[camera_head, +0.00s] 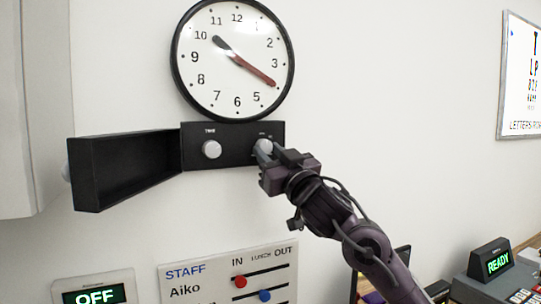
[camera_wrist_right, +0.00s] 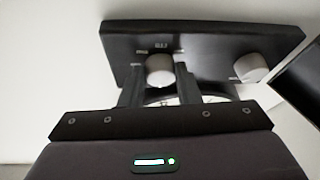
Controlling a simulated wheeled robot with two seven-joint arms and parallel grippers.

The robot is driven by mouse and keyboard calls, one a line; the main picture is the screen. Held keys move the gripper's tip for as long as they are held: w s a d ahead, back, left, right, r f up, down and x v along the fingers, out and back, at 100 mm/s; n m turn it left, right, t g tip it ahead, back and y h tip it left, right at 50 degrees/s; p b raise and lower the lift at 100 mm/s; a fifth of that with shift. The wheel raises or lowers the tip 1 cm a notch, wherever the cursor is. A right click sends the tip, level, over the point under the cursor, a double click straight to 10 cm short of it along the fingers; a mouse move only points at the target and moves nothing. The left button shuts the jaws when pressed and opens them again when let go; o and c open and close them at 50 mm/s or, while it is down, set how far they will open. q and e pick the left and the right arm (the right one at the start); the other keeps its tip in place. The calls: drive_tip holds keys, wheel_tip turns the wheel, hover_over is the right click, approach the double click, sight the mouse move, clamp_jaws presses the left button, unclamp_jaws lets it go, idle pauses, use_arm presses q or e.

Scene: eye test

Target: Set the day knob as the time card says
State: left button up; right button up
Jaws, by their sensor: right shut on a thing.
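A black control box (camera_head: 196,158) under the wall clock carries two pale round knobs. The left knob (camera_head: 211,149) has a label reading TIME above it. My right gripper (camera_head: 265,150) is shut on the right knob (camera_head: 263,146), whose small label I cannot read in the head view. In the right wrist view the held knob (camera_wrist_right: 159,70) sits between the two fingers, and the TIME knob (camera_wrist_right: 251,68) is free to the right. I cannot make out a time card. My left gripper is out of view.
The clock (camera_head: 212,85) has a short dark hand near 10 and a long reddish hand near 4. A black cover (camera_head: 90,180) stands open left of the box. A staff board (camera_head: 185,285), an OFF sign (camera_head: 95,297) and a READY sign (camera_head: 498,263) sit lower.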

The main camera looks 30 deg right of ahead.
drive_tip(key=m, duration=0.1)
drive_tip(key=m+h+b, duration=0.1)
drive_tip(key=m, duration=0.1)
drive_tip(key=shift+a+f+h, duration=0.15)
drive_tip(key=shift+a+h, duration=0.05)
drive_tip(key=shift+h, duration=0.1)
drive_tip(key=m+h, duration=0.2)
drive_tip(key=m, duration=0.1)
drive_tip(key=m+h+b, duration=0.1)
drive_tip(key=m, duration=0.3)
drive_tip(key=m+g+h, duration=0.1)
drive_tip(key=m+h, duration=0.1)
drive_tip(key=m, duration=0.1)
drive_tip(key=shift+a+r+m+h+b, duration=0.25)
drive_tip(key=shift+a+m+h+b, duration=0.05)
drive_tip(key=shift+a+m, duration=0.1)
drive_tip(key=shift+r+m+g+h+p, duration=0.15)
drive_tip(key=shift+m+g+h+p, duration=0.35)
drive_tip(key=shift+m, duration=0.7)
drive_tip(key=shift+a+r+m+g+h+p, duration=0.1)
drive_tip(key=shift+m+g+h+p, duration=0.3)
drive_tip(key=shift+m, duration=0.7)
drive_tip(key=m+g+p, duration=0.1)
drive_tip(key=m+p, duration=0.1)
drive_tip(key=m, duration=0.1)
drive_tip(key=shift+m+p, duration=0.3)
drive_tip(key=shift+m+g, duration=0.4)
drive_tip(key=shift+p, duration=0.3)
